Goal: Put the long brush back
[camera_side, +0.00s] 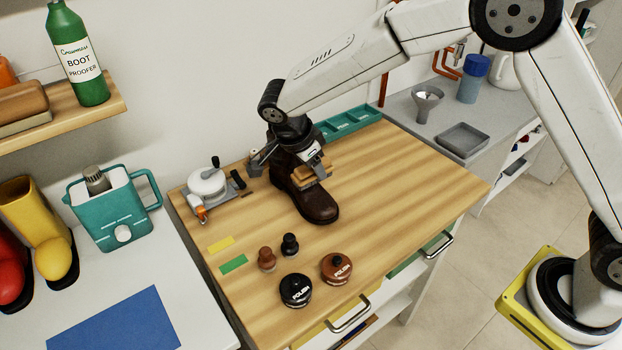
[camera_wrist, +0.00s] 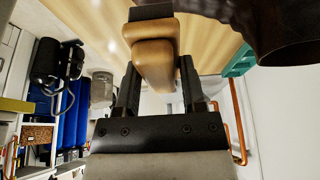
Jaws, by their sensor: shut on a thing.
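My gripper (camera_side: 300,160) is shut on a wooden-handled brush, seen as a tan block (camera_side: 313,180) beside the brown boot (camera_side: 316,207). In the wrist view the brush (camera_wrist: 153,55) sits between the fingers of my gripper (camera_wrist: 158,85), with dark bristles at its far end. The boot (camera_wrist: 285,30) shows at the upper right there, close to the brush. I cannot tell whether the brush touches the boot. A teal compartment tray (camera_side: 348,121) lies at the back edge of the wooden bench, partly hidden by my gripper.
On the wooden bench (camera_side: 420,185) stand a white clamp-like device (camera_side: 208,185), a black polish tin (camera_side: 296,290), a brown polish tin (camera_side: 336,267) and two small daubers (camera_side: 267,258). Yellow and green strips (camera_side: 233,264) lie at left. The right part of the bench is clear.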

